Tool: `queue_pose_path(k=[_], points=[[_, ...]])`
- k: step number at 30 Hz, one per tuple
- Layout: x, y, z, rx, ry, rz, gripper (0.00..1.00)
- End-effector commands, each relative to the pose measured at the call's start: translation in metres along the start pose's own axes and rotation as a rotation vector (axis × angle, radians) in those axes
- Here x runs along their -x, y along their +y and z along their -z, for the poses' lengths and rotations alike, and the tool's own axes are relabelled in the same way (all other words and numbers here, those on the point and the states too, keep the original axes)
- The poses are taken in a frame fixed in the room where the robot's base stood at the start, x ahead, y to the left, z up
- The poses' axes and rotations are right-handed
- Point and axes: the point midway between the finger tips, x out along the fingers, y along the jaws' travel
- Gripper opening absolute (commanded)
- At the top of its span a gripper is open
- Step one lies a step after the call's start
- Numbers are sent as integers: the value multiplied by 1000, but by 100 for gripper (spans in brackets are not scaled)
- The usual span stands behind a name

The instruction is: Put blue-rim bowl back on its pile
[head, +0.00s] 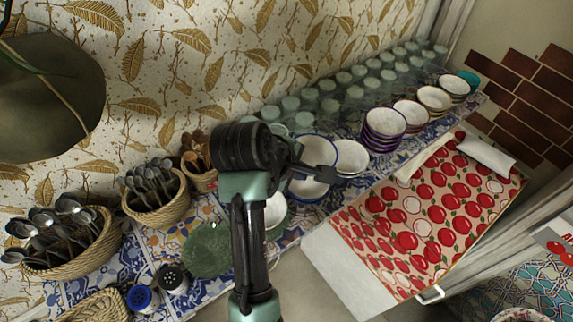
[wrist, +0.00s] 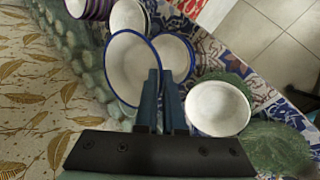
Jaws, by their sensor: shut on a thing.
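My gripper (head: 322,176) is shut on the rim of a white bowl with a blue rim (head: 312,185). In the wrist view my gripper (wrist: 163,75) pinches the right side of this bowl's rim, and the bowl (wrist: 128,65) is tilted with its white inside showing. The held bowl seems raised above the counter.
A purple-rim bowl stack (head: 384,125) and more bowls (head: 433,98) line the counter to the right. Rows of glasses (head: 345,80) stand behind. A white bowl (wrist: 218,108) sits near green leaf-like plates (head: 207,250). Cutlery baskets (head: 157,205) are at left; an apple-print cloth (head: 425,230) lies in front.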

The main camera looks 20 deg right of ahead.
Motion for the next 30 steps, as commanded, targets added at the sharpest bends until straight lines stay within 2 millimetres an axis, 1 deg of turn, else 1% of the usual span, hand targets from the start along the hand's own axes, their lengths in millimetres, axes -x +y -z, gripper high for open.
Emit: queue_pose_path(k=[8, 18, 30], points=[[-14, -9, 2, 0, 1, -1, 0], [-37, -24, 5, 0, 2, -2, 0], [-61, -39, 7, 1, -1, 0, 0]])
